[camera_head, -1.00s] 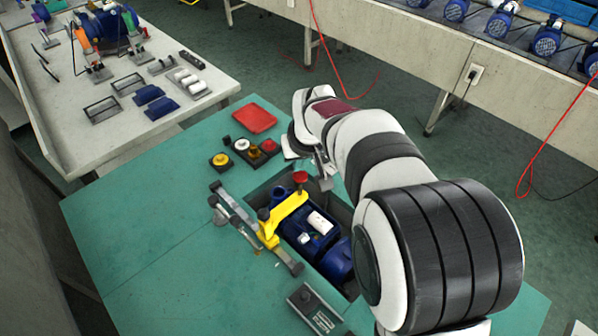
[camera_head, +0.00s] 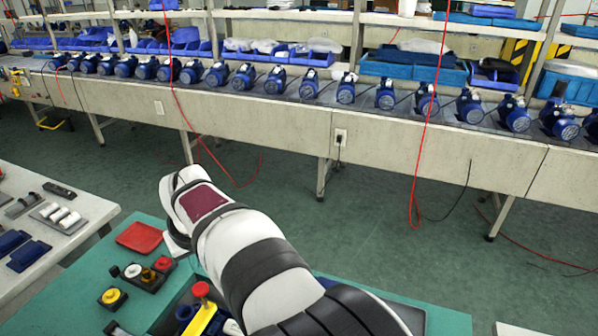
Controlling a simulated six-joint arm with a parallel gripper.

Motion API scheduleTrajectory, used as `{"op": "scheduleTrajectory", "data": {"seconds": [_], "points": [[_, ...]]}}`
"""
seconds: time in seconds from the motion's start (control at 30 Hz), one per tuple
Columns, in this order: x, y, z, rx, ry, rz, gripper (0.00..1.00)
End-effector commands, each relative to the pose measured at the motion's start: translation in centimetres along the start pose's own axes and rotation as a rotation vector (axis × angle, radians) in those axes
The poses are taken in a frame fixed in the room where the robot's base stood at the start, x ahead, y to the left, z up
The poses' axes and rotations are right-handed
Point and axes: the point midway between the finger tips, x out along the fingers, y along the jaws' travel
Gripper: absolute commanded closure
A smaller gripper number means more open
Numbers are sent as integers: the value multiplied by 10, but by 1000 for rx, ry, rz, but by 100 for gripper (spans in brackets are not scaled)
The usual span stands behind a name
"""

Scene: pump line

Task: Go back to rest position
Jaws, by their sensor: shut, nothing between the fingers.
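My white and black arm (camera_head: 225,235) reaches from the bottom middle up and to the left, over the green table (camera_head: 60,305). Its wrist end, with a dark red patch, is above the table's far edge. My gripper's fingers are hidden behind the arm. No object shows held at the arm's end. A yellow clamp part with a red knob (camera_head: 201,289) is partly visible below the arm, next to a bit of a blue pump (camera_head: 186,312).
A red tray (camera_head: 139,237), a button box (camera_head: 146,273) and a yellow button (camera_head: 112,297) lie left of my arm. A side table (camera_head: 85,205) with small parts stands at left. Behind the open floor runs a conveyor (camera_head: 250,115) with several blue pumps.

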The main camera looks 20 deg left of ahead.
Motion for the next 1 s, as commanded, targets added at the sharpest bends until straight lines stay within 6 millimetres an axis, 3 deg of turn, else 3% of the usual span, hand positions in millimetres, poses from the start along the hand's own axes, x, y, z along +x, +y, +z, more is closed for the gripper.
{"op": "scheduleTrajectory", "data": {"seconds": [0.07, 0.13, 0.2, 0.27, 0.3, 0.4, 0.5, 0.63, 1.0], "points": [[-21, 34, 23, 105, -23, 20, 100], [-51, 76, 65, 273, -61, 46, 100], [-84, 111, 125, 481, -109, 73, 100], [-110, 127, 182, 670, -148, 93, 100], [-124, 131, 221, 799, -172, 104, 100], [-148, 118, 308, 1104, -223, 122, 100], [-154, 91, 366, 1340, -258, 127, 100], [-152, 67, 398, 1494, -280, 126, 100], [-151, 64, 401, 1510, -284, 125, 100]]}}
